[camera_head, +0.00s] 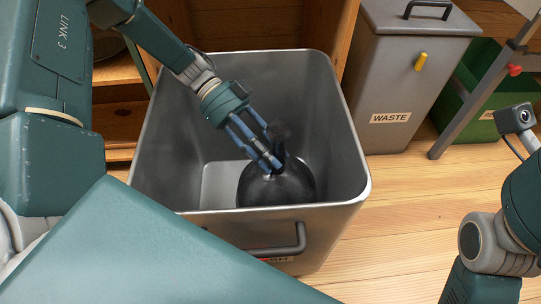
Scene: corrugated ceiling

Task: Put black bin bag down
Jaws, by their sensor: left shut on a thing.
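The black bin bag (289,185) is a dark, rounded bundle with a gathered neck at its top. It is inside an open grey metal bin (350,150), low and near the bin's front wall, which hides its lower part. I cannot tell whether it touches the bin's floor. My left gripper (272,160) reaches down into the bin from the upper left and is shut on the bag's neck. My right arm shows at the right edge; its gripper is out of view.
Wooden shelving (215,25) stands behind the open bin. The wooden floor (400,210) to the right is clear.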

